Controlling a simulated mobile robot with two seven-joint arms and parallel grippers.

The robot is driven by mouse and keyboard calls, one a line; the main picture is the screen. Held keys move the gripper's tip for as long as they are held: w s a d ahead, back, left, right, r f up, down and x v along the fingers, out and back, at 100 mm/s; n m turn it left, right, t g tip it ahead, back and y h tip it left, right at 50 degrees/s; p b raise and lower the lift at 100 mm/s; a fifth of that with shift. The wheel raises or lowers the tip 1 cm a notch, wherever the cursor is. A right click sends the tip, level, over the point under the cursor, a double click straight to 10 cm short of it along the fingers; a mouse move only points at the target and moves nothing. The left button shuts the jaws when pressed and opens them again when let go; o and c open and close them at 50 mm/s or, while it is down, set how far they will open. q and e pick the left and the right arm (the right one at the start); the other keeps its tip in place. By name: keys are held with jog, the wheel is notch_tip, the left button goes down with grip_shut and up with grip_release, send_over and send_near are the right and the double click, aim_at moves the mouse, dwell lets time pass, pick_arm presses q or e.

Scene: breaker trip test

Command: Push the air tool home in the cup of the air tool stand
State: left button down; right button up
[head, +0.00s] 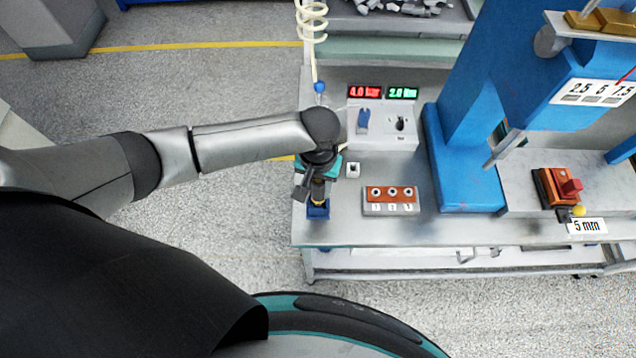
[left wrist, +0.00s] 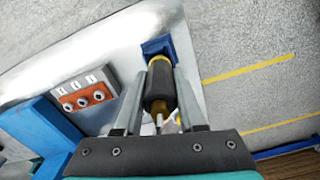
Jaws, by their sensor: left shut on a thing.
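The air tool (left wrist: 160,90), dark with a yellow collar, shows between the two fingers in the left wrist view. My left gripper (left wrist: 155,75) is shut on it. In the head view the left gripper (head: 316,188) is at the left front corner of the bench, pointing down. The air tool stand (head: 318,210), a blue block, is right below it and shows again in the left wrist view (left wrist: 157,46). The tool's yellow end is at the stand's cup; how deep it sits I cannot tell. My right gripper is not in view.
An orange block with three numbered sockets (head: 390,195) lies just right of the stand. Behind are a panel with red and green displays (head: 383,92) and a coiled hose (head: 312,22). A blue press (head: 465,150) stands to the right, near a red switch box (head: 558,187).

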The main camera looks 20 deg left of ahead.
pick_arm(q)
jog(key=shift+c, duration=2.1)
grip_release()
notch_tip(320, 180, up, 15)
jog(key=p, duration=0.1)
